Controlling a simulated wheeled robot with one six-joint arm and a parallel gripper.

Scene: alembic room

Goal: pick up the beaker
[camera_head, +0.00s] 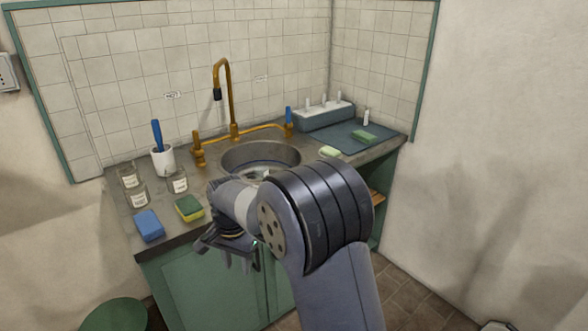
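Three small clear glass vessels with pale labels stand at the left end of the grey counter: one at the back (129,175), one in front of it (138,195) and one to the right (178,182). I cannot tell whether any of them is the beaker. A white cup (163,162) holding a blue-handled tool stands behind them. My gripper (230,260) is low at the counter's front edge, in front of the green cabinet and right of the glass vessels in the picture. Its fingers are small and partly hidden, and I see nothing held in them.
A blue sponge (149,226) and a green-yellow sponge (189,208) lie near the front edge. A round sink (238,157) with a brass tap (230,90) is mid-counter, partly hidden by my arm. A rack (322,117) and dark mat (345,137) are at right.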

